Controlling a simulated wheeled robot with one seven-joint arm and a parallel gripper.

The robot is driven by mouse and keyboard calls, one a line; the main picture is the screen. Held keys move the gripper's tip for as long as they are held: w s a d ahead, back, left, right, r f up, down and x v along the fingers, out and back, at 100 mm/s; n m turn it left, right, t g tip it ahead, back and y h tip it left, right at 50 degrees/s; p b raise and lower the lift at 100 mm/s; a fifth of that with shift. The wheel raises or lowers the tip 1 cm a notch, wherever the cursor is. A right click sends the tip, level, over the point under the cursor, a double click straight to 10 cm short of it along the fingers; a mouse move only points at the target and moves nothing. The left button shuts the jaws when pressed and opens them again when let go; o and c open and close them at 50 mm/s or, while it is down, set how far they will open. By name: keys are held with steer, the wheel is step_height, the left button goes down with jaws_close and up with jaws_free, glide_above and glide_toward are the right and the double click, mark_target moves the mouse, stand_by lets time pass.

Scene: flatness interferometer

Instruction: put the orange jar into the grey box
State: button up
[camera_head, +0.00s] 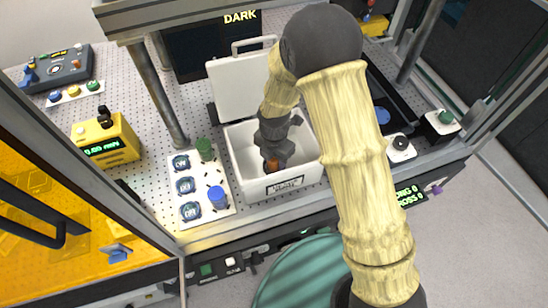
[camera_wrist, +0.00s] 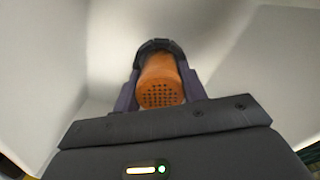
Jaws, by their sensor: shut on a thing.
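The orange jar (camera_wrist: 160,82) is between the fingers of my gripper (camera_wrist: 158,75) in the wrist view, its end with several small dark holes facing the camera. In the head view only a small part of the orange jar (camera_head: 272,165) shows below my gripper (camera_head: 275,158). The box (camera_head: 243,160) looks white to light grey, with its lid raised at the back and a label on its front. My gripper is shut on the jar and is inside the box opening. Pale box walls (camera_wrist: 60,60) surround it in the wrist view. Whether the jar touches the box floor I cannot tell.
A yellow meter (camera_head: 106,140) stands further left. A metal post (camera_head: 160,95) rises behind the plate.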

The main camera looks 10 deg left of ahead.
steer(key=shift+s+d+f, duration=0.2)
steer(key=shift+s+f, duration=0.1)
steer(key=shift+f, duration=0.3)
steer(key=o, duration=1.1)
steer(key=shift+f+b, duration=0.1)
steer(key=shift+b, duration=0.2)
steer(key=shift+w+r+p, duration=0.15)
steer(key=shift+r+p, duration=0.45)
steer(key=shift+r, duration=0.1)
steer(key=shift+w+a+r+b, duration=0.15)
steer(key=shift+r+b, duration=0.15)
steer(key=shift+b, duration=0.15)
step_height(320, 180, up, 12)
steer(key=b, duration=0.2)
steer(key=shift+f, duration=0.15)
